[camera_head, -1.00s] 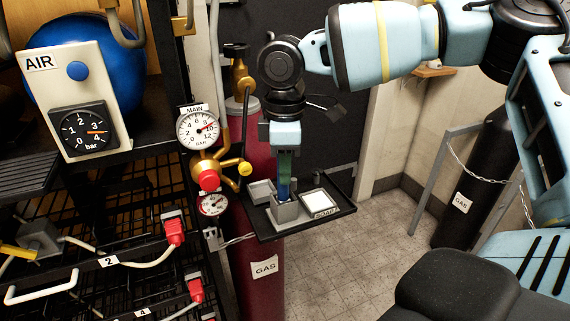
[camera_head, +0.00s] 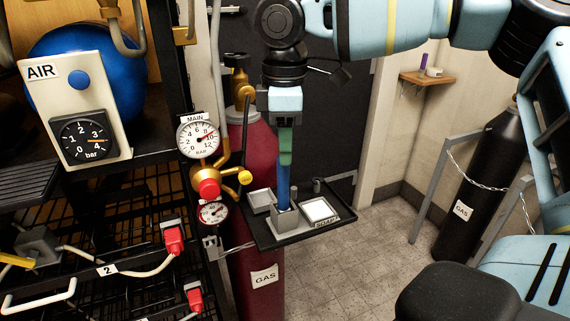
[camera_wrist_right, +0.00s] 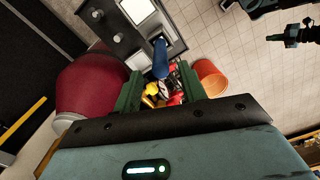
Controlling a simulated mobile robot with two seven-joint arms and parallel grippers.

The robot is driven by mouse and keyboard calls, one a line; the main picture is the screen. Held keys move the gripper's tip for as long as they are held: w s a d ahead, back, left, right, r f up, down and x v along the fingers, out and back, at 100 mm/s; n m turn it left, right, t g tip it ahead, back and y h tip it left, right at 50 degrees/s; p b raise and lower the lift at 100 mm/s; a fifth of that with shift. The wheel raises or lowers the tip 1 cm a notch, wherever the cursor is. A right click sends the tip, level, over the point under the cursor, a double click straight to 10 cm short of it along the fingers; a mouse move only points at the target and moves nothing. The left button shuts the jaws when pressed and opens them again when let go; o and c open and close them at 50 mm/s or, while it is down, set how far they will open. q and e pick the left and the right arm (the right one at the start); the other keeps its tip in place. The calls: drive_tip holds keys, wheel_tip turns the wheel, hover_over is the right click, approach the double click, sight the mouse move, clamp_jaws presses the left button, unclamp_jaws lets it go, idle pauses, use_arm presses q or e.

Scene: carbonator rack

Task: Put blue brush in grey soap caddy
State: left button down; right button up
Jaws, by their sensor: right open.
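The blue brush (camera_head: 283,182) stands roughly upright with its lower end in the small grey soap caddy (camera_head: 287,220) on the dark shelf. Its lower end is hidden by the caddy's walls. My right gripper (camera_head: 286,157) is above it, with its green fingers pointing down around or just above the brush's upper end. In the right wrist view, the green fingers (camera_wrist_right: 160,74) are apart, and the blue brush (camera_wrist_right: 160,57) shows between and beyond their tips. My left gripper is not in view.
The dark shelf (camera_head: 262,237) also holds a white soap dish (camera_head: 319,210) and a small grey tray (camera_head: 260,199). A maroon gas cylinder (camera_head: 252,265), gauge (camera_head: 199,136) and brass valve (camera_head: 207,172) stand close on the left. An orange bucket (camera_wrist_right: 210,77) is on the floor.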

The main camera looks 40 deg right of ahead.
wheel_tip(320, 180, up, 5)
drive_tip(key=shift+r, duration=0.1)
idle(0.4)
